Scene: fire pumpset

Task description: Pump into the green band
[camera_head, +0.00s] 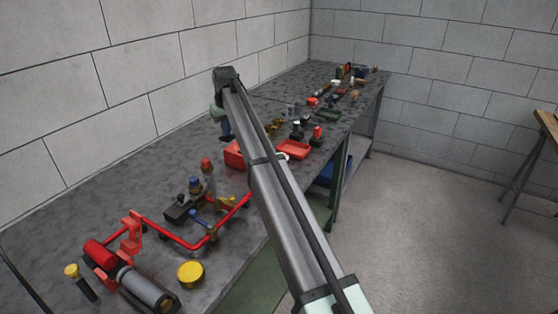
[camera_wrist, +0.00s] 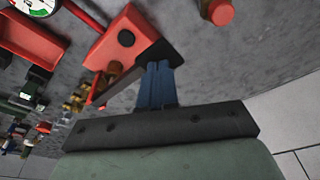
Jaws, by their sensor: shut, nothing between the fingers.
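In the head view my gripper (camera_head: 225,128) points down above the bench.
The long grey bench (camera_head: 75,215) runs along the block wall. A red tray (camera_head: 293,150) stands beyond the box. Nearer lie a red tube frame (camera_head: 215,229), a grey cylinder (camera_head: 147,287) and a yellow cap (camera_head: 190,274). Several small items crowd the far end.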

